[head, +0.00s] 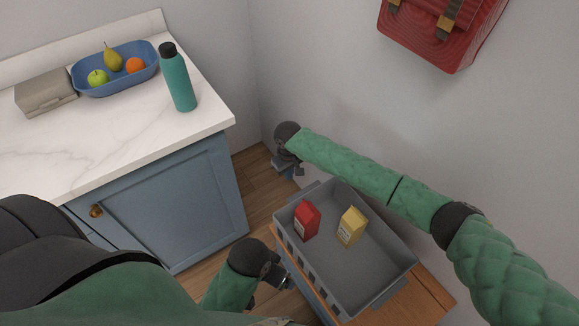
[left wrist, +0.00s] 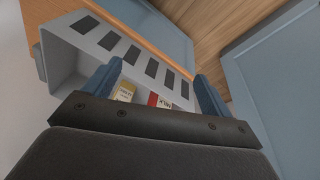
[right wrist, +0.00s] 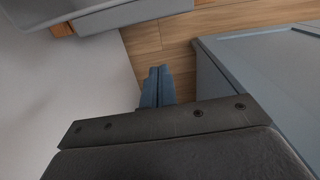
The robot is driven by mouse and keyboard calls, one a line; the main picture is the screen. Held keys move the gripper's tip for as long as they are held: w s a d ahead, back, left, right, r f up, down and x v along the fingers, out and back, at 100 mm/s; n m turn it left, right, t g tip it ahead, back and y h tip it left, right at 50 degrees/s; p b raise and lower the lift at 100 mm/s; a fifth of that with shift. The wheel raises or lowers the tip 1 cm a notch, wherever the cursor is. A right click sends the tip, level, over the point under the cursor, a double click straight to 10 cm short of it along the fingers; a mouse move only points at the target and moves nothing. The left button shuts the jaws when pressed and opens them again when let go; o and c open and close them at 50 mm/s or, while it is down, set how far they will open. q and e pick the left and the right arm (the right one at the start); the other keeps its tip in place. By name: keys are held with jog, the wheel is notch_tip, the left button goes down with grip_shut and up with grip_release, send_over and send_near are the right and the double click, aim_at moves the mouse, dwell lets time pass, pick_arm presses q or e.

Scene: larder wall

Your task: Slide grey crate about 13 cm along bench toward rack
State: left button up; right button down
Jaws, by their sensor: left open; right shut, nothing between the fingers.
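The grey crate (head: 376,268) stands on the wooden bench (head: 432,292), with a red carton (head: 307,221) and a yellow carton (head: 352,227) inside. Its slotted side also shows in the left wrist view (left wrist: 97,38). My left gripper (head: 287,282) is open beside the crate's slotted near-left side; I cannot tell whether it touches. My right gripper (head: 287,172) is shut and empty, past the crate's far end near the wall. Its closed fingers show in the right wrist view (right wrist: 157,88), apart from the crate, whose edge is at the top left. I see no rack that I can identify.
A blue cabinet (head: 190,205) with a marble top stands at the left. On it are a teal bottle (head: 178,80), a blue fruit tray (head: 120,82) and a grey box (head: 46,92). A red backpack (head: 437,32) hangs on the wall. Bare floor lies between cabinet and bench.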

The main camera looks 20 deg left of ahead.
aim_at(305, 197)
pick_arm(q)
jog(key=shift+w+a+r+g+y+p, duration=0.2)
jog(key=shift+a+p, duration=0.25)
jog(key=shift+p, duration=0.15)
jog(key=shift+w+a+r+g+y+p, duration=0.1)
jog(key=shift+a+r+p, duration=0.05)
jog(key=shift+a+p, duration=0.35)
pick_arm(e)
jog(key=shift+s+d+f, duration=0.35)
jog(key=shift+d+f, duration=0.25)
jog(key=shift+f, duration=0.1)
jog(key=shift+s+d+f, duration=0.4)
jog(key=shift+d+f, duration=0.15)
jog(key=shift+f, duration=0.1)
jog(key=shift+s+d+f, duration=0.35)
jog(key=shift+d+f, duration=0.25)
jog(key=shift+f, duration=0.1)
